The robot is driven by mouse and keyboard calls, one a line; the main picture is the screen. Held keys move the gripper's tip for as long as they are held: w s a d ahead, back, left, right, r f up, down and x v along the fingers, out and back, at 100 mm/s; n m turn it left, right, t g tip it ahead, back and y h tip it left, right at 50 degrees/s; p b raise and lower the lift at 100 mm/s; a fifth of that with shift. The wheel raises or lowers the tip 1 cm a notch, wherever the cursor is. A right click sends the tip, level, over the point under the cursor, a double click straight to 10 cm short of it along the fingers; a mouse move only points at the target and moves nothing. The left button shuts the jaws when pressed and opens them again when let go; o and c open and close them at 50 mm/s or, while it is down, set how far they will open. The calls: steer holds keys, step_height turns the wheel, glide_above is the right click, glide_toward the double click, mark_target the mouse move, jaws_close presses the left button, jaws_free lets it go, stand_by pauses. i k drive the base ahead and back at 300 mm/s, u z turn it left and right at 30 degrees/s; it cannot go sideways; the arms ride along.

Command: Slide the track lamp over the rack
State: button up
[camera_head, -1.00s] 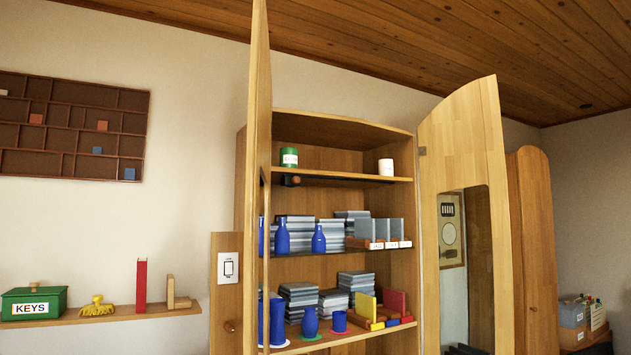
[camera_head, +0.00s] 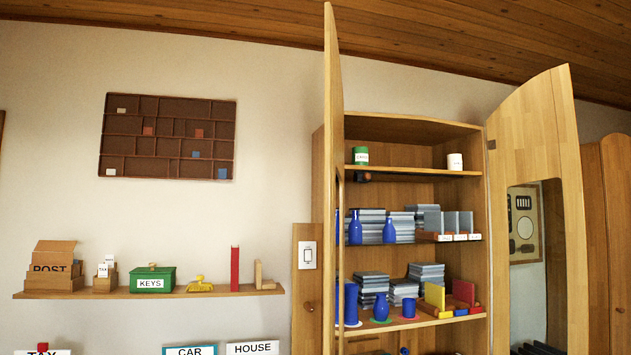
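A small dark fitting (camera_head: 364,177), which looks like the track lamp, hangs under the top shelf of the open wooden cabinet, at its left end. A dark strip (camera_head: 425,174) runs along that shelf's underside to the right of it. On the shelf below, at the right, stands what looks like the rack (camera_head: 447,237), with upright grey plates, orange-brown bases and white labels. The lamp is up and to the left of this rack, not above it. My gripper is not in view.
The cabinet's left door (camera_head: 333,160) stands open edge-on and hides part of the left interior. The right door (camera_head: 545,200) is also open. Blue bottles (camera_head: 389,229) and grey stacks fill the shelves. A wall shelf (camera_head: 150,294) is at left.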

mark_target(360, 177)
steer(key=z, duration=0.05)
steer(key=i, duration=1)
steer(key=u, duration=0.05)
